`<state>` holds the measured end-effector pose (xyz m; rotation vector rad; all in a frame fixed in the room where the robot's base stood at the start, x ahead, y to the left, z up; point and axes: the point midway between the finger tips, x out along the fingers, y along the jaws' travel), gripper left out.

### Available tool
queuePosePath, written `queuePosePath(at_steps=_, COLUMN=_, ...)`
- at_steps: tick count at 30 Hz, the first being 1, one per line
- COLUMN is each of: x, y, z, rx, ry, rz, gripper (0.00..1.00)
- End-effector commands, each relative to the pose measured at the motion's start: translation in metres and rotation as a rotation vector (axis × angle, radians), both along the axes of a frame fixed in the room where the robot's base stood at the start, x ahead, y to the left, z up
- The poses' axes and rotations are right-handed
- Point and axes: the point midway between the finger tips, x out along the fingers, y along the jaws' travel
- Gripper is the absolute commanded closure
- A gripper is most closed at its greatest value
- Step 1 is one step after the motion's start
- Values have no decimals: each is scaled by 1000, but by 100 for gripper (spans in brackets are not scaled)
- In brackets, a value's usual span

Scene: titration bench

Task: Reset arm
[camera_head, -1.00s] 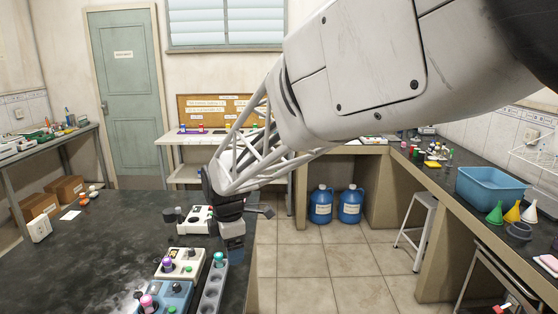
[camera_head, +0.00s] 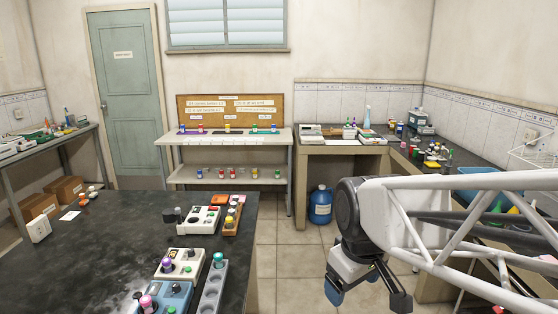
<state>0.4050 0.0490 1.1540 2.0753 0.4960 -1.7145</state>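My gripper (camera_head: 366,297) hangs in the air over the floor, to the right of the dark bench (camera_head: 110,240) and clear of it. A black jointed part with a dark tip shows at its lower right, and a blue-tipped part at its lower left. I cannot make out both fingers well enough to tell the opening. No held object is visible. My white lattice arm link runs from the gripper to the right edge of the picture.
On the dark bench stand a white device (camera_head: 200,219), a cream device (camera_head: 180,263), a blue device (camera_head: 166,298) and a grey rack (camera_head: 213,290). A blue jug (camera_head: 320,205) stands on the floor at the back. My arm partly covers the right counter and the blue basin (camera_head: 478,195).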

Motion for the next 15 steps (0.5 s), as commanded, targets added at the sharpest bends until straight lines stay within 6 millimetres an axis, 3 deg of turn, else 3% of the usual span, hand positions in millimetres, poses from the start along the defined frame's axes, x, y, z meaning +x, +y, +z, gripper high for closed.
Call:
queuePosePath(at_steps=7, x=-57, y=-37, z=-7, rx=54, ry=-28, rz=-341, gripper=19)
queuePosePath(at_steps=15, x=-87, y=-52, z=-15, rx=87, ry=-43, rz=-538, gripper=19)
